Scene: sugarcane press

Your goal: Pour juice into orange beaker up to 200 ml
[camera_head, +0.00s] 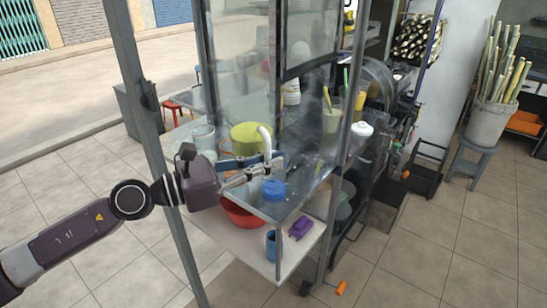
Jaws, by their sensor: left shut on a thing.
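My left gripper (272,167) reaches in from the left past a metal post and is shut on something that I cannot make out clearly. A white curved tube (265,138) rises right at its fingertips, and a blue cup-like thing (273,190) is just below them. I cannot tell whether either one is in its grip. A small orange thing (341,288) lies on the floor in front of the stand; I cannot tell if it is a beaker. No juice level or marking can be read. My right gripper is not in view.
The metal-framed stand has posts and glass panes (305,120) close to my arm. A green-yellow pot (250,138) stands behind the gripper. On the lower shelf are a red basin (243,213), a purple thing (300,227) and a blue mug (271,246). Tiled floor is free at the front right.

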